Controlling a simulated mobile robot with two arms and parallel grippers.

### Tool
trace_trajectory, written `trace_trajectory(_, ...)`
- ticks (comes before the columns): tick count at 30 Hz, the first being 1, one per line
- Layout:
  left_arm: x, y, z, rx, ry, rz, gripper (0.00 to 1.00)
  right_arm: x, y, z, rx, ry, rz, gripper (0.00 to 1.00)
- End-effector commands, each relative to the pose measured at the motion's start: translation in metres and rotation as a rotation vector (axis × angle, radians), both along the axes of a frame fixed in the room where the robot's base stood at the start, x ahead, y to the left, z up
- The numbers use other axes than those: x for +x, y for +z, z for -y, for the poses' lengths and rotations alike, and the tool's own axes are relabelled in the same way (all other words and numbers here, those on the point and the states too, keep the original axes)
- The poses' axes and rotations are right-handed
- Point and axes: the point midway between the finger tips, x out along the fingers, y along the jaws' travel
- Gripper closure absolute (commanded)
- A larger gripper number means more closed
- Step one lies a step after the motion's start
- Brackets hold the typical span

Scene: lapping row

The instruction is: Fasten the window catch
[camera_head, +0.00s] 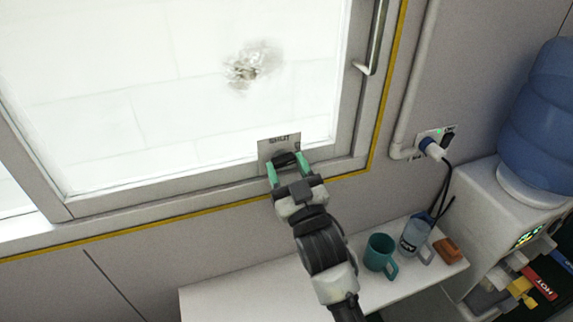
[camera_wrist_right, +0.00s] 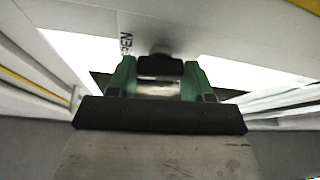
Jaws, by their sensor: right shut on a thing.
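The window (camera_head: 180,90) has a grey frame, and its sash looks closed against it. The catch's exact turn is hard to tell. My left gripper is not in view.
A white shelf (camera_head: 225,297) below the window holds a teal mug (camera_head: 379,252), a grey-blue mug (camera_head: 413,238) and an orange-brown block (camera_head: 449,250). A water dispenser (camera_head: 515,225) with a blue bottle (camera_head: 545,125) stands at right. A plugged wall socket (camera_head: 447,134) is nearby.

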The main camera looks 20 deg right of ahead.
Motion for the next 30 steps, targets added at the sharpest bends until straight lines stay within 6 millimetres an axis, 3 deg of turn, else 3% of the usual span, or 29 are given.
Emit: trace_trajectory(30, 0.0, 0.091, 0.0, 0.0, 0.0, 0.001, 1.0, 0.0, 0.009, 0.005, -0.953, 0.002, 0.032, 0.73)
